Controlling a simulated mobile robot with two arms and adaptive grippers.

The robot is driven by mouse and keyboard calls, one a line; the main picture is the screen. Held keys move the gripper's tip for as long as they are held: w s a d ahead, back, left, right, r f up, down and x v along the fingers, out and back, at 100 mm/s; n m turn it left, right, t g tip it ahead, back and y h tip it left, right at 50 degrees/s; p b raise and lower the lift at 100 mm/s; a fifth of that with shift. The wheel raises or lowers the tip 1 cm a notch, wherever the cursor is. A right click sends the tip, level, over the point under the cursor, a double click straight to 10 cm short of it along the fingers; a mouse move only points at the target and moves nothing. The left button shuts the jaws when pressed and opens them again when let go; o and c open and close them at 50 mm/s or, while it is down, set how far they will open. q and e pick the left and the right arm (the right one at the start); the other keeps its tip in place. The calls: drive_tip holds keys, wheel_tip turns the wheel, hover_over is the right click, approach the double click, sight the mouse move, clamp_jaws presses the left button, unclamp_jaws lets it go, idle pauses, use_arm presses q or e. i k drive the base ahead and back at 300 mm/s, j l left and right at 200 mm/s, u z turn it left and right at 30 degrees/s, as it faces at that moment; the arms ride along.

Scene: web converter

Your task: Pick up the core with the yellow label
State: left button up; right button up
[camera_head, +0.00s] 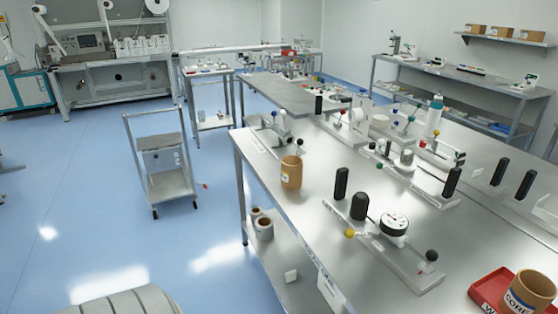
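A brown cardboard core (291,172) stands upright near the left edge of the steel bench (305,215). A small pale patch shows low on its side; I cannot tell whether it is a yellow label. A second brown core (530,292) is at the bottom right, partly cut off by the frame. It bears a blue-and-white label with lettering and is in a red tray (488,290). Neither of my grippers is in view.
A gauge fixture (395,224) with black posts stands on the bench right of the first core. More fixtures stand behind it. Rolls (263,228) lie on the lower shelf. A cart (165,165) stands left; blue floor is open between.

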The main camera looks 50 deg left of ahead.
sight(292, 173)
drive_tip(key=j+u, duration=0.1)
drive_tip(key=u, duration=0.9)
drive_tip(key=i+u, duration=0.1)
drive_tip(key=u, duration=0.35)
drive_tip(key=i+j+z, duration=0.1)
drive_tip(key=j, duration=0.25)
drive_tip(key=i+j+z, duration=0.1)
drive_tip(key=i+j, duration=0.3)
drive_tip(key=j, duration=0.3)
drive_tip(key=i+j+z, duration=0.15)
drive_tip(key=j, duration=0.2)
drive_tip(key=i+j+z, duration=0.1)
drive_tip(key=j, duration=0.25)
drive_tip(key=i, duration=0.05)
